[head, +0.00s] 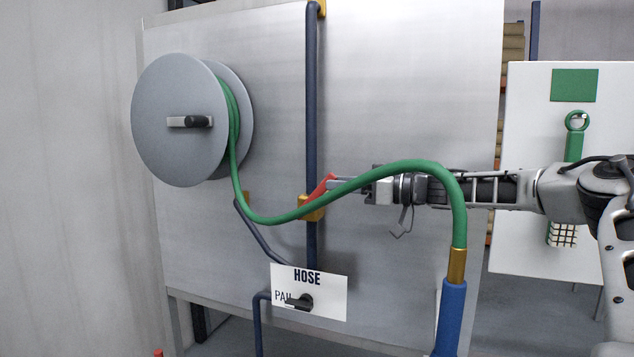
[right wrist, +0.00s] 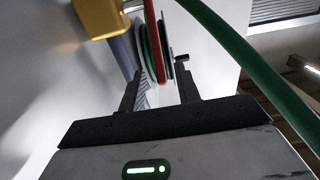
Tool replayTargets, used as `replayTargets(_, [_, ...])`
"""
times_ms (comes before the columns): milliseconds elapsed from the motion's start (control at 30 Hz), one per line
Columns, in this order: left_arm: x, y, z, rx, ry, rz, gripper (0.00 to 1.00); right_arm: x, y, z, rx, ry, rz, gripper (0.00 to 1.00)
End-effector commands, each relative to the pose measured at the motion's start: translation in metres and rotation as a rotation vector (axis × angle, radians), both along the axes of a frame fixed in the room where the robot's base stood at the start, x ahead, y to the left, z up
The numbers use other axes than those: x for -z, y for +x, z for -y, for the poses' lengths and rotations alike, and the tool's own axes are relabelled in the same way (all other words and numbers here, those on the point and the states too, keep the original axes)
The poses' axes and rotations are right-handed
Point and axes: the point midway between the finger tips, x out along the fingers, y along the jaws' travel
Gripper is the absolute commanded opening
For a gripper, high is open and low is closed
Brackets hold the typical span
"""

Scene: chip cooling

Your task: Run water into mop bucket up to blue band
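A red lever (head: 320,188) slants up to the right from a yellow valve (head: 312,210) on the dark upright pipe. My right gripper (head: 342,184) reaches in from the right, its tips at the lever; the green hose partly crosses in front. In the right wrist view the fingers (right wrist: 161,84) are apart, and the red lever (right wrist: 151,35) shows in the gap; contact cannot be told. The green hose (head: 400,168) runs from the reel to a brass collar and blue grip (head: 451,315). The mop bucket, its blue band and my left gripper are out of view.
A grey hose reel (head: 175,120) hangs on the panel at left. Below the valve, a sign (head: 333,283) reads HOSE and PAIL, with a dark selector handle (head: 300,301) pointing left, towards PAIL. A white board (head: 520,215) with a green brush stands at right.

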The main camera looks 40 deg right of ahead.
Motion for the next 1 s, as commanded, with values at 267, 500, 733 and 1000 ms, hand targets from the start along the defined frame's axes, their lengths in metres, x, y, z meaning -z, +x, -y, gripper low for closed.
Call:
replayTargets(267, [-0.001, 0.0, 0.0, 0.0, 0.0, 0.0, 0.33, 0.002, 0.034, -0.017, 0.0, -0.001, -0.005, 0.33])
replayTargets(500, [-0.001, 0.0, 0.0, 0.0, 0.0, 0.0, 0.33, 0.0, 0.049, -0.026, 0.0, 0.0, -0.001, 0.33])
replayTargets(733, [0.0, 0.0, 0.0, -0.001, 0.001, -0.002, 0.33, 0.001, 0.051, -0.027, 0.0, 0.001, 0.0, 0.33])
replayTargets(1000, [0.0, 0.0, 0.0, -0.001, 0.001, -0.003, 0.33, 0.0, 0.051, -0.027, -0.001, 0.001, 0.0, 0.0])
